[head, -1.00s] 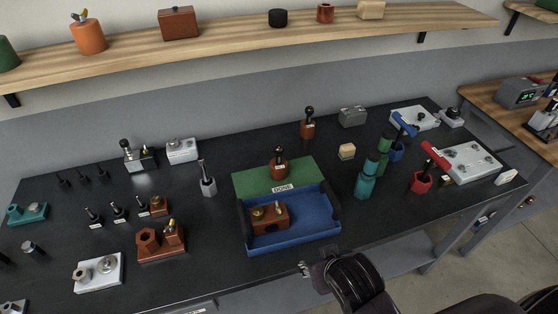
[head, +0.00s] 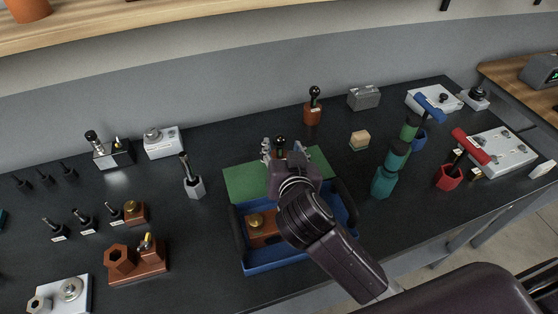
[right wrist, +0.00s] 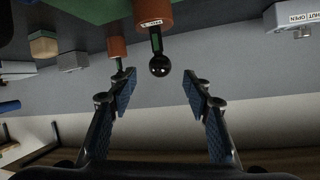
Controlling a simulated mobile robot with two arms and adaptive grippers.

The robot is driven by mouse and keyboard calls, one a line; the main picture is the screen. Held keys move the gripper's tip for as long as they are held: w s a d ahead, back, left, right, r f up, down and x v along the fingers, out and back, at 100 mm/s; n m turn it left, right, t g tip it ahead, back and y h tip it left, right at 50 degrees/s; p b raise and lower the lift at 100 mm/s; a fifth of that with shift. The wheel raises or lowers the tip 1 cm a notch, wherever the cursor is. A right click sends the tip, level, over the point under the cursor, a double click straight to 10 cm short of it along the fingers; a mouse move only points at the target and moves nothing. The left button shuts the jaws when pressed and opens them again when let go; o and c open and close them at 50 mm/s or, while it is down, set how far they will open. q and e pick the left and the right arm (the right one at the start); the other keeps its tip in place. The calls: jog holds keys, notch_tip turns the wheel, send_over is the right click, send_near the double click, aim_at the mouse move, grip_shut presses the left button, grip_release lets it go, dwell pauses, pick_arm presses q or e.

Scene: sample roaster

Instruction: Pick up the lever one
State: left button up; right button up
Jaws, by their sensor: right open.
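The reddish-brown lever piece with a black ball knob stands on the green mat (head: 240,182). In the head view its knob (head: 280,140) shows between the fingers, and my right gripper hides most of its body. In the right wrist view its body (right wrist: 155,12) is at the top, with the stem and black ball (right wrist: 160,67) pointing down between the fingertips. My right gripper (head: 282,150) is open around the knob, with space on both sides; its fingers also show in the right wrist view (right wrist: 158,82). My left gripper is not in view.
A second brown lever piece (head: 313,112) stands behind, upright. A blue tray (head: 237,236) holding a brown block (head: 262,228) lies below my right arm. Teal and green cylinders (head: 384,181) and a red holder (head: 448,177) stand to the right; a grey lever piece (head: 194,186) stands left.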

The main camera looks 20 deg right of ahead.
aim_at(281, 141)
jog(key=p+x, duration=0.1)
jog(key=x, duration=0.2)
jog(key=shift+w, duration=0.2)
jog(key=shift+f+x, duration=0.2)
jog(key=shift+x, duration=1.05)
jog(key=c, duration=0.8)
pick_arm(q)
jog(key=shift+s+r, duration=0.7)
pick_arm(e)
grip_shut()
jog(key=shift+r, duration=0.1)
